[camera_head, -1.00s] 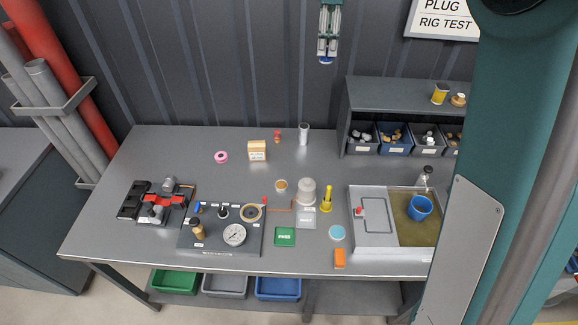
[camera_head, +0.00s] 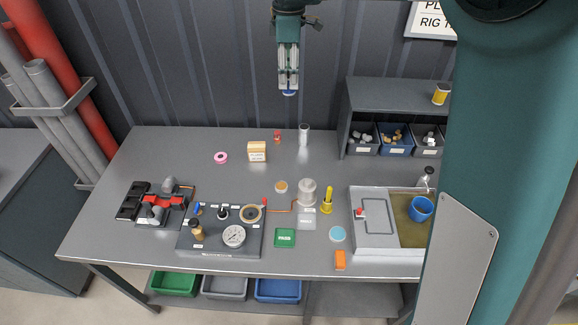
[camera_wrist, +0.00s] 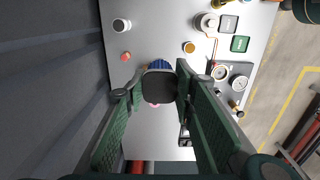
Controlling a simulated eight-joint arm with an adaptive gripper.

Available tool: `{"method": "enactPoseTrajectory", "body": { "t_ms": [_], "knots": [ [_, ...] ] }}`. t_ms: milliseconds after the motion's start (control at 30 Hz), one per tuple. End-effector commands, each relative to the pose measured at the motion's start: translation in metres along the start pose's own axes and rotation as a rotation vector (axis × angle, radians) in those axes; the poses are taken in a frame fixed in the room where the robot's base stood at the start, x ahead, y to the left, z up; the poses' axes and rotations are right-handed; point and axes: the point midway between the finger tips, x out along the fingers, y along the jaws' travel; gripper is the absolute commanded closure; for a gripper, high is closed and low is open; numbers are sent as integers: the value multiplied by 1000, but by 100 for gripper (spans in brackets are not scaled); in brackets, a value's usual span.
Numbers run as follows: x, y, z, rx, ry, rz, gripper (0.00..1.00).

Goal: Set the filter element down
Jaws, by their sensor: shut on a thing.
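My gripper (camera_head: 289,86) hangs in the air in front of the back wall, above the rear of the bench. It is shut on a small part, taken to be the filter element (camera_head: 289,93), whose blue lower end shows below the fingertips. In the wrist view the filter element (camera_wrist: 158,86) shows a dark grey top with a blue edge, held between the green finger pads. It is clear of the bench (camera_head: 190,145). Most of its sides are hidden by the fingers.
A cardboard box (camera_head: 257,151), pink ring (camera_head: 221,158), small red part (camera_head: 277,136) and white cylinder (camera_head: 304,134) stand at the rear. A gauge panel (camera_head: 222,244), clear housing (camera_head: 307,191) and grey tray (camera_head: 372,249) are nearer the front. The rear left is clear.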

Motion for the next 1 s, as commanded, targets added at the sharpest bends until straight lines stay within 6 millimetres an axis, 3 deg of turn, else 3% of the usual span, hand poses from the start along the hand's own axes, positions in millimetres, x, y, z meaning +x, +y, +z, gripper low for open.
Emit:
{"method": "enactPoseTrajectory", "body": {
  "t_ms": [700, 800, 1000],
  "knots": [
    [215, 0, 0, 0, 0, 0, 86],
    [236, 0, 0, 0, 0, 0, 86],
    [257, 0, 0, 0, 0, 0, 86]
  ]
}}
